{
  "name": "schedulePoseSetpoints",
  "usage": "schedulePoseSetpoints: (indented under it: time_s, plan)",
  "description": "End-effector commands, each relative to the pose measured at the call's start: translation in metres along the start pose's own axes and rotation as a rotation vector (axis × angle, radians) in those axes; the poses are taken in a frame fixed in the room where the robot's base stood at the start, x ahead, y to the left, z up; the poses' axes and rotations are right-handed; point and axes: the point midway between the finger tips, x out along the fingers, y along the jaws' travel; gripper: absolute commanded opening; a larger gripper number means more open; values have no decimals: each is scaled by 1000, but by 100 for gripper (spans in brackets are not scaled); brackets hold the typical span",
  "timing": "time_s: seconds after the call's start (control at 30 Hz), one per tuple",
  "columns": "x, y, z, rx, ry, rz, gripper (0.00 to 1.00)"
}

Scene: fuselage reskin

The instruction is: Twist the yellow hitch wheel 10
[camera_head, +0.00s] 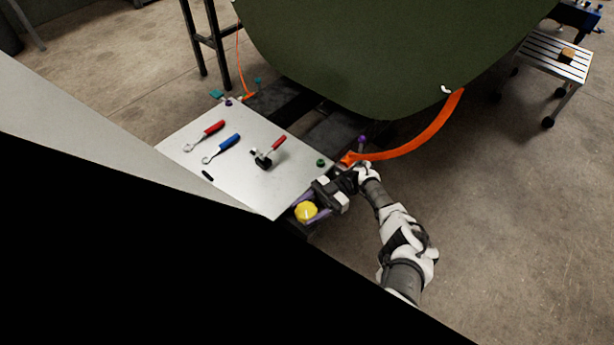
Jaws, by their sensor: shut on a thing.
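The yellow hitch wheel (306,211) is at the near corner of a flat grey metal tabletop, low at its edge. My gripper (312,206) reaches it from the right, with its purple fingers on either side of the wheel. The gripper is shut on the wheel. The wheel's yellow top shows between the fingers; its mount below is dark and mostly hidden.
On the tabletop (190,170) lie a red-handled wrench (205,135), a blue-handled wrench (222,148) and a red-handled tool (270,152). A green fuselage panel (370,50) stands behind, with an orange strip (425,135) curving beside my arm. A small step stool (548,55) is far right.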

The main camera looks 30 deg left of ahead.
Motion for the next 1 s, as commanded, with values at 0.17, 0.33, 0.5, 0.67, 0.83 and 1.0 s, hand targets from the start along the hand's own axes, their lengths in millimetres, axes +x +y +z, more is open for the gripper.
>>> schedulePoseSetpoints:
  time_s: [0.17,0.33,0.5,0.67,0.83,1.0]
  plan:
    - [-1,-1,3,1,-2,-47,29]
    - [0,-1,1,1,0,-65,29]
    - [0,-1,0,0,0,-70,29]
    - [0,0,-1,0,1,-70,29]
    - [0,0,-1,-1,1,-70,61]
    - [0,0,-1,-1,1,-69,73]
